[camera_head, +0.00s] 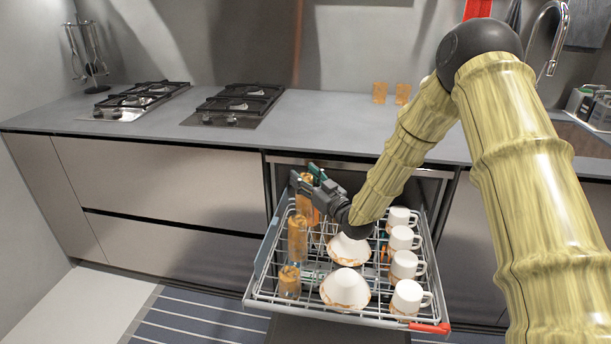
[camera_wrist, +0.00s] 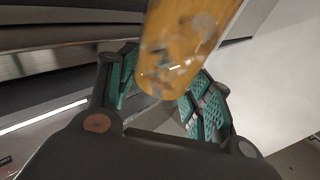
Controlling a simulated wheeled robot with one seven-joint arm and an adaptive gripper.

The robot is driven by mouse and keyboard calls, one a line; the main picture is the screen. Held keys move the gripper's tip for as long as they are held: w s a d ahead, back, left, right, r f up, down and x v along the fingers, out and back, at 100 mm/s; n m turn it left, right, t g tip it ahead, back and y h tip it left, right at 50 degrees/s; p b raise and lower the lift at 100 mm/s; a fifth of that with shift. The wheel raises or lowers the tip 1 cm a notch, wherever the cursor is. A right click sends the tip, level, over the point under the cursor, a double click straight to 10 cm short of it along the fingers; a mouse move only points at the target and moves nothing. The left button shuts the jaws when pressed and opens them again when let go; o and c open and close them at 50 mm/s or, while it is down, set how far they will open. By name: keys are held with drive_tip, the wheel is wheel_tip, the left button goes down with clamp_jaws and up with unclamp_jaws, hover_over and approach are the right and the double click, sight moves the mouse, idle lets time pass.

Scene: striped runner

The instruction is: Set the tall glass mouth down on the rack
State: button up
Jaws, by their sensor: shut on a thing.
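The tall amber glass (camera_wrist: 185,45) is between the green-padded fingers of my gripper (camera_wrist: 160,95) in the wrist view, and the gripper is shut on it. In the head view, my gripper (camera_head: 308,180) is over the back left of the pulled-out rack (camera_head: 262,268). An amber glass (camera_head: 303,205) shows just below the gripper there and seems to be the held one. Its mouth end cannot be told, nor whether it touches the rack. My gripper hides part of it.
Amber glasses stand in the rack's left column, a tall one (camera_head: 297,240) and a shorter one (camera_head: 289,282) in front. White bowls (camera_head: 345,289) fill the middle and several white mugs (camera_head: 405,264) the right side. Two amber glasses (camera_head: 380,92) stand on the grey counter (camera_head: 325,122) behind.

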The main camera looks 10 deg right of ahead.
wheel_tip(320, 180, down, 7)
drive_tip(key=b, duration=0.3)
drive_tip(key=shift+r, duration=0.2)
drive_tip(key=shift+f+b, duration=0.5)
drive_tip(key=shift+b, duration=0.05)
idle(0.5)
drive_tip(key=o, duration=1.6)
drive_tip(key=shift+o, duration=0.2)
drive_tip(key=shift+r, duration=5.05)
